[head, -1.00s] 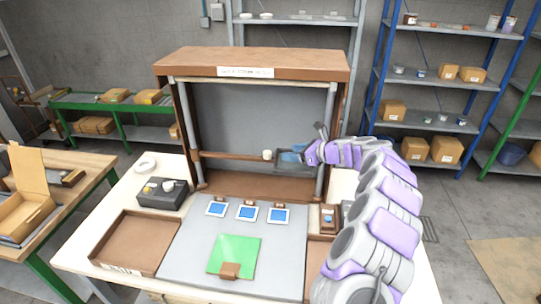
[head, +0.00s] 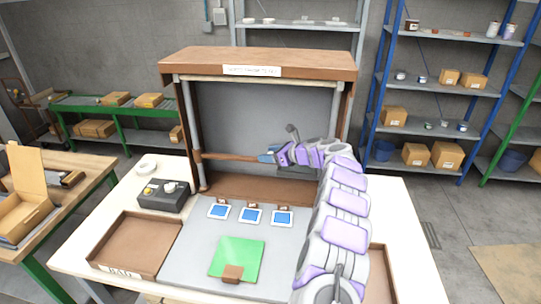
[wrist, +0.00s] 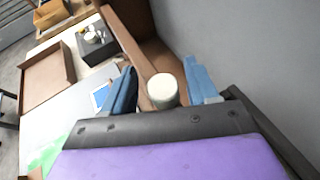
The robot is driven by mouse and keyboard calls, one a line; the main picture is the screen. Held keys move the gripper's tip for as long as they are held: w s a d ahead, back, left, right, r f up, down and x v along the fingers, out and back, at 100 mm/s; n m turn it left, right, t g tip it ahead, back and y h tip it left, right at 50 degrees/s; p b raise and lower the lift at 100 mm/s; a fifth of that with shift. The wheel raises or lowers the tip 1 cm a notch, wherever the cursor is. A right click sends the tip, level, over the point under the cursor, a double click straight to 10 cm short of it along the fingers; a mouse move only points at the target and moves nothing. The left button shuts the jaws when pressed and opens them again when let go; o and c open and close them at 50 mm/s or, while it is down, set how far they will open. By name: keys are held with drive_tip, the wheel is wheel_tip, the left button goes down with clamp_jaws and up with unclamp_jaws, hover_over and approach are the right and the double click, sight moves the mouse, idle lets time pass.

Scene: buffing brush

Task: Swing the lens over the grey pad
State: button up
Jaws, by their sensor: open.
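My gripper (head: 267,154) is inside the wooden booth (head: 258,60), at the right end of the visible part of a brown horizontal bar (head: 228,156). In the wrist view its blue fingers are open, one on each side of a white round knob (wrist: 163,90). There seems to be a gap on each side of the knob. A large grey pad (head: 190,262) lies on the table in front of the booth.
On the grey pad are three blue-faced tiles (head: 250,216) and a green square (head: 236,256) with a brown block. A brown tray (head: 130,245) lies left, a black control box (head: 163,195) behind it. The booth's grey back panel (head: 250,115) is close to my gripper.

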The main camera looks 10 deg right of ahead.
drive_tip(key=shift+a, duration=0.1)
drive_tip(key=shift+c, duration=1)
drive_tip(key=shift+d, duration=0.45)
drive_tip(key=c, duration=0.4)
drive_tip(key=shift+a, duration=0.1)
clamp_jaws()
drive_tip(key=shift+s+f, duration=0.1)
